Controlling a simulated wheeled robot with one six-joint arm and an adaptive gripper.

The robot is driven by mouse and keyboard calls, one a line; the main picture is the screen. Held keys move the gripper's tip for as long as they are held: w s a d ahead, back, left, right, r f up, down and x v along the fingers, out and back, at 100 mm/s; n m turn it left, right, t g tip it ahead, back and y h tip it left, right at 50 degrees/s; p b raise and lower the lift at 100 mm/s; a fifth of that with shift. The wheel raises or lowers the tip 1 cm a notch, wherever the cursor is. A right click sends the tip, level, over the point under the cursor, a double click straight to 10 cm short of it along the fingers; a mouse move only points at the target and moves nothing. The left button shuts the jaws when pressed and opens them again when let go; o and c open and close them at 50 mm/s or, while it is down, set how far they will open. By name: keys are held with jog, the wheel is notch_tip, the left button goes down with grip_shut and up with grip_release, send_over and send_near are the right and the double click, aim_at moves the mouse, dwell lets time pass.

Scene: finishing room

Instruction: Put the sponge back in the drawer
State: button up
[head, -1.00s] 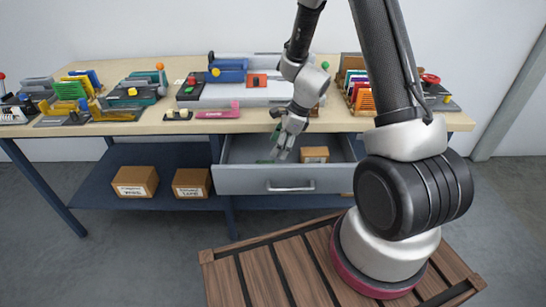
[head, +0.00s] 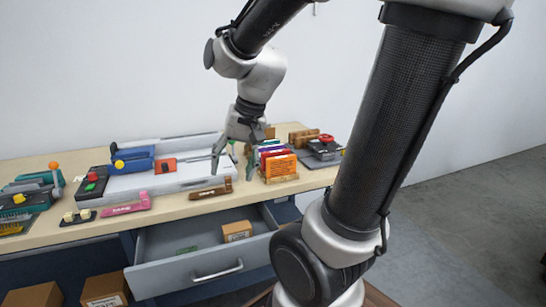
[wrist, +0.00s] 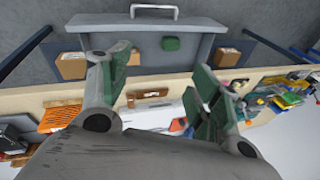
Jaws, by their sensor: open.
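A small flat green piece, seemingly the sponge (head: 187,249), lies on the floor of the open drawer (head: 150,286). It also shows in the wrist view as a green block (wrist: 171,43) inside the drawer (wrist: 110,42). The drawer is pulled out under the bench top, its handle at the front. My gripper (head: 232,164) is above the bench top, behind and above the drawer and well apart from the sponge. Its fingers are spread with nothing between them, as the wrist view also shows (wrist: 150,72).
A small cardboard box (head: 237,231) sits in the drawer right of the sponge. On the bench (head: 75,225), a rack of coloured sheets (head: 280,165), a brown block (head: 210,190) and a pink tool (head: 126,206) are near my gripper. Cardboard boxes (head: 104,291) stand low left.

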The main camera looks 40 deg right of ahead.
jog(key=s+d+r+n+h, duration=0.1)
jog(key=s+d+r+n, duration=0.1)
jog(key=s, duration=0.3)
jog(key=s+d+r+n+t+h, duration=0.1)
jog(key=s+d+r+n, duration=0.1)
jog(key=s+n, duration=0.2)
jog(key=shift+s+d+r, duration=0.2)
jog(key=shift+s, duration=0.15)
jog(key=shift+c, duration=0.5)
